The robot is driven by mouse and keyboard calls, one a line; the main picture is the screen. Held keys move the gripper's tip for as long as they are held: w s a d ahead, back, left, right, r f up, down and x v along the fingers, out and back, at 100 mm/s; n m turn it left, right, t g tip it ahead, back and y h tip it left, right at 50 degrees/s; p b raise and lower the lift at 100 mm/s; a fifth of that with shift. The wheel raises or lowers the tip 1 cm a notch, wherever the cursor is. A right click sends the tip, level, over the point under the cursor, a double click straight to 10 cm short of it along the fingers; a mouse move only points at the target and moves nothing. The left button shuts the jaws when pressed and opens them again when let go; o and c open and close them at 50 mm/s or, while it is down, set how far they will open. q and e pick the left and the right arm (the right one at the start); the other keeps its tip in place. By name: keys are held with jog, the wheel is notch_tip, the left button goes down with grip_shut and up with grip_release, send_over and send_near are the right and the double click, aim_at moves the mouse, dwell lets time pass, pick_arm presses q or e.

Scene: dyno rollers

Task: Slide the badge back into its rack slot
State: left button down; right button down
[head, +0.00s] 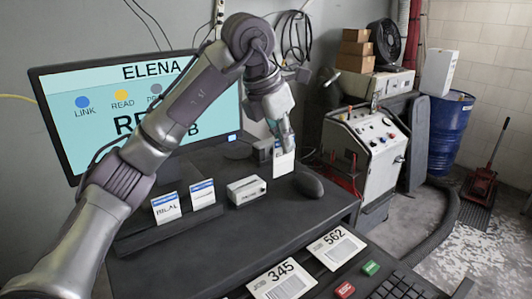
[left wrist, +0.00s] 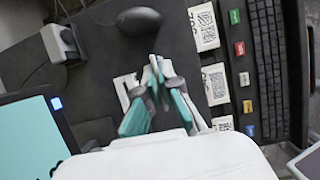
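My left gripper (head: 284,137) is shut on a white badge (head: 284,160) with a blue stripe. The badge hangs upright below the fingertips, above the rear right of the desk. In the left wrist view the fingertips (left wrist: 158,72) are nearly together, and the badge is too edge-on to make out clearly. The dark badge rack (head: 135,241) lies in front of the monitor, left of the gripper. It holds a badge reading BILAL (head: 166,208) and a second badge (head: 202,194); its left stretch is bare. My right gripper is not in view.
A small white box (head: 246,190) stands right of the rack, and a black mouse (head: 308,184) lies beyond it. A dark device (head: 262,150) stands behind, beside the held badge. Number cards (head: 282,280) and a keyboard (head: 398,288) line the front. The monitor (head: 75,125) bounds the back.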

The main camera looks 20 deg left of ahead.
pick_arm(q)
notch_tip(320, 180, up, 7)
jog(key=p, duration=0.5)
jog(key=shift+s+d+f, duration=0.15)
jog(key=shift+d, duration=0.3)
